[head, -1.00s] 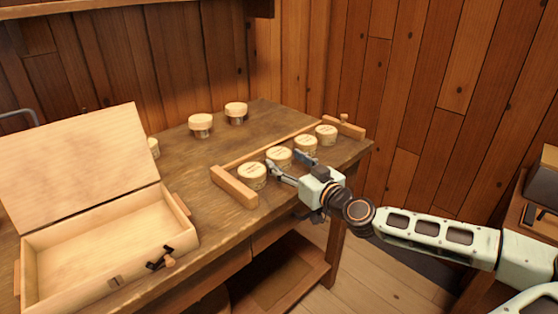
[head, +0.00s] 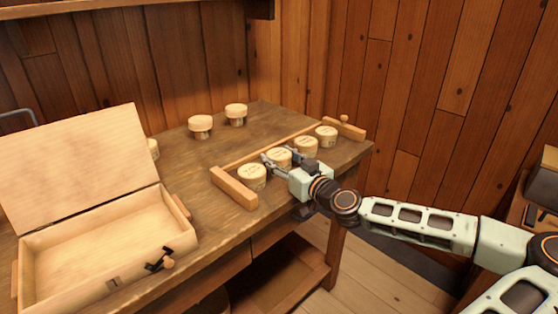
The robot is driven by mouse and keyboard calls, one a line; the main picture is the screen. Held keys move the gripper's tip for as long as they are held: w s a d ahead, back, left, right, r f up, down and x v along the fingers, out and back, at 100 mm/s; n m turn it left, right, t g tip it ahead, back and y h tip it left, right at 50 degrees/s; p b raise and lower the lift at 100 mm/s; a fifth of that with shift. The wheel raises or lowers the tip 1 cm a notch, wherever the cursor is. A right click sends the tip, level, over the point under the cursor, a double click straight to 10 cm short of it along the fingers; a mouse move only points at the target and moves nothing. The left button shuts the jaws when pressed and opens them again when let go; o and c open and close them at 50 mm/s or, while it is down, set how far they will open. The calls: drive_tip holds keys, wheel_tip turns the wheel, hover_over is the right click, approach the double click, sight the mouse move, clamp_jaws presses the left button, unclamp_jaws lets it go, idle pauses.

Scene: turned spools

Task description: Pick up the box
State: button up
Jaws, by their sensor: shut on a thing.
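My gripper (head: 280,156) reaches in from the right and front, with one finger on each side of the second round box from the left (head: 279,156). It is shut on that box, which still appears to be at bench height in the row. The leftmost round box (head: 252,176) stands just left of the fingers. Another round box (head: 306,146) and the rightmost one (head: 326,135) stand to the right. My gripper hides part of the held box's front.
A large open wooden case (head: 110,250) with its lid raised stands at the left of the workbench (head: 190,165). Two round containers (head: 200,126) (head: 236,113) stand at the back, and another is partly behind the lid. The wooden frame's end bar (head: 234,188) borders the row.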

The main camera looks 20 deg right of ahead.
sight(279, 154)
drive_tip(key=shift+r, duration=0.6)
wheel_tip(279, 154, up, 3)
drive_tip(key=shift+f+p, duration=0.2)
drive_tip(key=shift+p, duration=0.4)
drive_tip(key=s+a+r+b, duration=0.2)
drive_tip(key=s+a+r, duration=0.1)
drive_tip(key=s, duration=0.3)
drive_tip(key=s+a+r+b, duration=0.2)
drive_tip(key=s+a+r, duration=0.2)
drive_tip(key=s+r, duration=0.2)
